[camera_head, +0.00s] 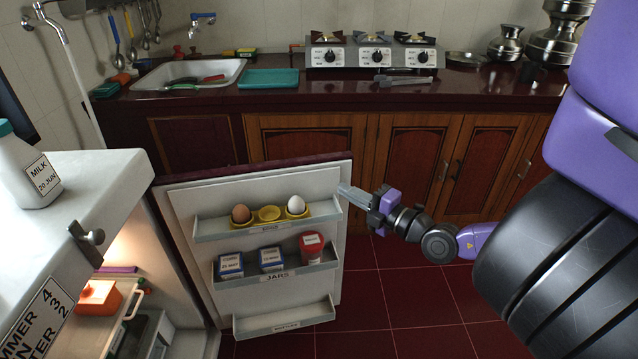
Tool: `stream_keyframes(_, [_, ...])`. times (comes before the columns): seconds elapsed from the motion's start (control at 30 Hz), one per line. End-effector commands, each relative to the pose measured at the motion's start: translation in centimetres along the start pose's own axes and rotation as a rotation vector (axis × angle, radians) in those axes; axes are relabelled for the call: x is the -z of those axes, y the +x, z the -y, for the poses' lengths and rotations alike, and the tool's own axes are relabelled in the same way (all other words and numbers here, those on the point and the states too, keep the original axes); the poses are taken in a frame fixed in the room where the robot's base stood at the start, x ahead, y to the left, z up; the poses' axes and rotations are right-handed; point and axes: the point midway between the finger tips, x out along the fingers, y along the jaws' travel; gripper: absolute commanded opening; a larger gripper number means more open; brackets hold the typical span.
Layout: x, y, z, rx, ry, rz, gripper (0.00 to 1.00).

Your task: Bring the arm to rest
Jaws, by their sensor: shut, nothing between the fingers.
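My gripper (354,196) is in the middle of the head view, at the end of my purple and black arm, which reaches in from the right. It points left, and its fingers are shut with nothing between them. The fingertips show in front of the right edge of the open fridge door (180,202), near the upper door shelf (215,229). Whether they touch the door cannot be told from this view.
A brown egg (240,213) and a white egg (296,204) sit in a yellow holder (268,213). Jars stand on the shelf below. A milk bottle (28,172) is on the fridge top. Counter and stove (372,54) lie behind. Red floor (400,312) is clear below my arm.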

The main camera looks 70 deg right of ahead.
Motion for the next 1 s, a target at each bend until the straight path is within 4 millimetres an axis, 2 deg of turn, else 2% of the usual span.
stream_keyframes(0.33, [-0.1, -0.1, 0.1, 0.003, -0.027, -0.002, 0.00])
stream_keyframes(0.47, [0.3, -0.2, 1.8, 0.080, -0.079, -0.001, 0.00])
stream_keyframes(0.57, [2.8, -1.4, 5.0, 0.206, -0.040, -0.028, 0.00])
stream_keyframes(0.63, [5.0, -3.4, 7.1, 0.306, 0.014, -0.052, 0.00])
stream_keyframes(0.77, [10.3, -8.2, 9.8, 0.478, 0.158, -0.114, 0.00])
stream_keyframes(0.8, [12.1, -10.0, 10.3, 0.524, 0.215, -0.136, 0.00])
stream_keyframes(0.9, [17.4, -14.3, 10.2, 0.620, 0.378, -0.195, 0.00])
stream_keyframes(1.0, [22.8, -18.2, 8.4, 0.680, 0.570, -0.247, 0.00])
